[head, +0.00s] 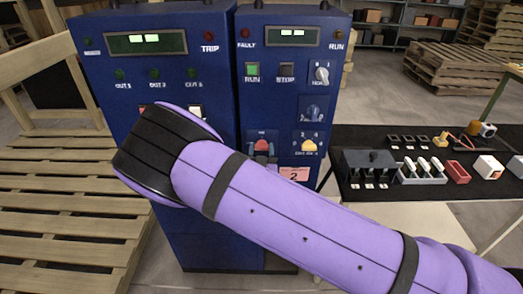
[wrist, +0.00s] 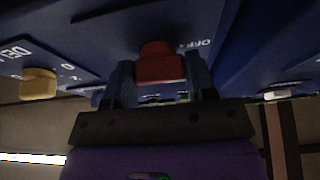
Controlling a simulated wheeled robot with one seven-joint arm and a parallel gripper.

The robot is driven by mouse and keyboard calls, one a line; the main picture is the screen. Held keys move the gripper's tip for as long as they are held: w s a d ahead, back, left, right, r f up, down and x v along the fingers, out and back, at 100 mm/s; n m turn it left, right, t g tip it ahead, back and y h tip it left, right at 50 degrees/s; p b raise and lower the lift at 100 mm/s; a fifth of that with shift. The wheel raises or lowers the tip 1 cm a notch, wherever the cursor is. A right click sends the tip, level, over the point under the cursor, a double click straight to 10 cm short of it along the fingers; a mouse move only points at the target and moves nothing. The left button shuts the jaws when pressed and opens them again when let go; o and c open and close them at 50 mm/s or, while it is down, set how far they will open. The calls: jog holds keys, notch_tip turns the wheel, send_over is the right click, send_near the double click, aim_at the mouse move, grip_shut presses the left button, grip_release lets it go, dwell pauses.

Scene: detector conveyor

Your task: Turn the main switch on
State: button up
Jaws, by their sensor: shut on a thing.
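The main switch appears to be the red knob (head: 263,146) low on the right-hand blue cabinet (head: 275,100). In the wrist view the red knob (wrist: 160,64) sits between the two fingers of my gripper (wrist: 161,80), which is shut on it. In the head view my purple arm hides most of the gripper and the area just below the knob. The knob's exact angle cannot be read; part of an "OFF" label shows beside it in the wrist view.
A yellow knob (head: 309,146) is right of the red one, with a blue knob (head: 313,113) and a grey selector (head: 322,74) above. The green RUN button (head: 252,70) is lit. A black table (head: 350,140) with switches and parts stands right; a pallet (head: 50,220) lies left.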

jog(key=shift+m, duration=0.3)
jog(key=m+h, duration=0.2)
jog(key=m, duration=0.1)
jog(key=m+h, duration=0.1)
jog(key=m, duration=0.2)
jog(key=shift+m+g+h, duration=0.3)
jog(key=shift+g+h, duration=0.1)
jog(key=m+g+h, duration=0.1)
jog(key=m, duration=0.2)
jog(key=m+h, duration=0.1)
jog(key=m, duration=0.2)
jog(key=shift+a+g, duration=0.1)
jog(key=shift+g, duration=0.3)
jog(key=m+g, duration=0.1)
jog(key=m, duration=0.1)
jog(key=m+h, duration=0.1)
jog(key=m, duration=0.2)
jog(key=shift+r+g, duration=0.1)
jog(key=shift+g, duration=0.3)
jog(key=shift+m+g, duration=0.8)
jog(key=shift+m, duration=1.2)
jog(key=o, duration=0.9)
jog(key=shift+o, duration=0.2)
